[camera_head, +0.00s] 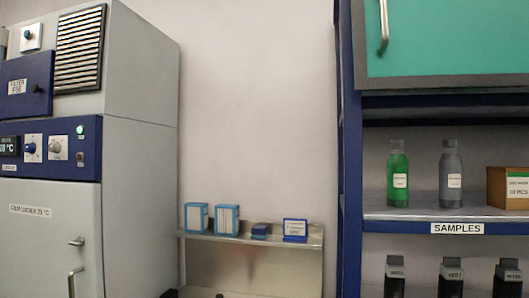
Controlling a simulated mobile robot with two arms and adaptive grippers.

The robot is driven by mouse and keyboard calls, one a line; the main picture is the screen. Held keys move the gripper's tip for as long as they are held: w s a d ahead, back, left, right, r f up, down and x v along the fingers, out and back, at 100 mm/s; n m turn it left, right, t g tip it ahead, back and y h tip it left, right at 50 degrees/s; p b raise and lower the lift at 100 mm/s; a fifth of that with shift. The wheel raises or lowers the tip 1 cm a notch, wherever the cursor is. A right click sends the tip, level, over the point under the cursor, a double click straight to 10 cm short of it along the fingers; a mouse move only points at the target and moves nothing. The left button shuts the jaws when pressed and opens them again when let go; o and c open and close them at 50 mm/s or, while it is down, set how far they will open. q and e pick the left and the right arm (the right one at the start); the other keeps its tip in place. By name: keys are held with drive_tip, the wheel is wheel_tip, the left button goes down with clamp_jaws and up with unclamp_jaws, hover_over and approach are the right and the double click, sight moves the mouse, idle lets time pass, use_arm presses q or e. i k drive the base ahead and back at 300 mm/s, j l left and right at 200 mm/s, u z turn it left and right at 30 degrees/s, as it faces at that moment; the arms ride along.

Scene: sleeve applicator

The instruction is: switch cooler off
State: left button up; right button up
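The tall grey-and-blue cabinet (140,150) at the left looks like the cooler. Its blue control panel (92,150) carries a dark display (9,149) with a °C reading that is cut off by the picture's left edge. Beside the display are a blue round knob (30,148) and a paler knob (55,147) on white plates. A green light (80,130) is lit at the panel's right, with a small dark button or switch (80,157) below it. The grey door (45,255) below is shut and has a metal handle. Neither of my grippers is visible.
A metal shelf (250,241) with blue-and-white boxes (226,219) stands against the wall in the middle. At the right, a blue rack holds a green bottle (398,178), a grey bottle (450,178) and a brown box (508,188) above a SAMPLES label.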

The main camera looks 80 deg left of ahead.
sight(55, 147)
drive_tip(key=u, duration=4.1)
